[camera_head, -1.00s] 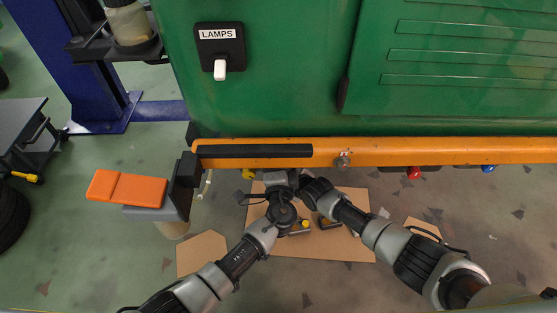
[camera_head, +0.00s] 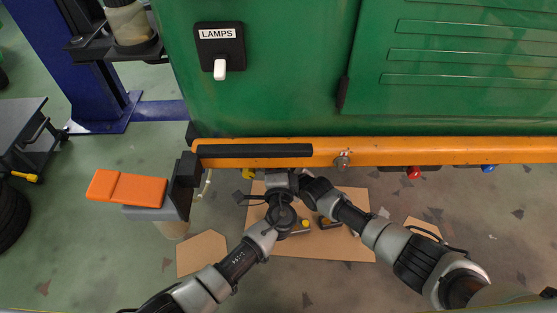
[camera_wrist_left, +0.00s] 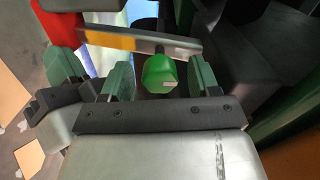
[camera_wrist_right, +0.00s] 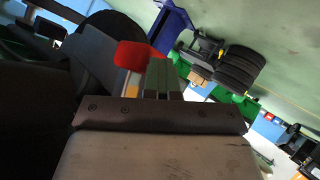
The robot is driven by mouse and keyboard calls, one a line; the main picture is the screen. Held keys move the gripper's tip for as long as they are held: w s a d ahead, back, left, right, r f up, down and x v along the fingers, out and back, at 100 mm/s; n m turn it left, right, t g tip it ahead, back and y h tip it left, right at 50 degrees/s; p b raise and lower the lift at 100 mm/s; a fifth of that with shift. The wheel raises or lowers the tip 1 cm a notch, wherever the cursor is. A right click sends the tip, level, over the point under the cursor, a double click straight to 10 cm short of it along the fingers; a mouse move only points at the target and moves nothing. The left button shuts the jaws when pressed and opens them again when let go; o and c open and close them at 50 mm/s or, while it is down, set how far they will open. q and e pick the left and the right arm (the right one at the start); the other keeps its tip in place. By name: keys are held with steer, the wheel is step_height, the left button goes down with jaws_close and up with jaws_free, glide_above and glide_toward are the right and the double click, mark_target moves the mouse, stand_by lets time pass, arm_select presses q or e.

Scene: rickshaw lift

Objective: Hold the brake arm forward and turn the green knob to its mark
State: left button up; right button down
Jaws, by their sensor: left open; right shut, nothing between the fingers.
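In the left wrist view the green knob (camera_wrist_left: 158,76) has a pale mark on its face. My left gripper (camera_wrist_left: 159,68) is open, with one finger on each side of the knob; I cannot tell whether either touches it. Behind it runs a flat bar (camera_wrist_left: 110,40) with yellow and white parts. A red piece (camera_wrist_left: 65,28) shows at upper left. In the right wrist view my right gripper (camera_wrist_right: 163,78) is shut and empty, close beside a red piece (camera_wrist_right: 137,56), possibly the brake arm's end; contact is unclear. Both gripper tips are hidden beneath the orange bumper in the head view.
The orange bumper (camera_head: 410,150) crosses above both grippers, below the green body (camera_head: 280,90). An orange-topped stand (camera_head: 125,188) is at left. Cardboard (camera_head: 335,248) lies on the floor. Red (camera_head: 413,173) and blue (camera_head: 488,169) knobs show under the bumper at right.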

arm_select(q)
steer(key=s, duration=1.1)
steer(key=shift+s+f, duration=0.2)
step_height(320, 180, up, 7)
steer(key=p, duration=0.7)
arm_select(e)
steer(key=s, duration=0.8)
arm_select(q)
steer(key=shift+w, duration=0.1)
steer(key=shift+r, duration=0.15)
arm_select(e)
steer(key=shift+d+r, duration=0.1)
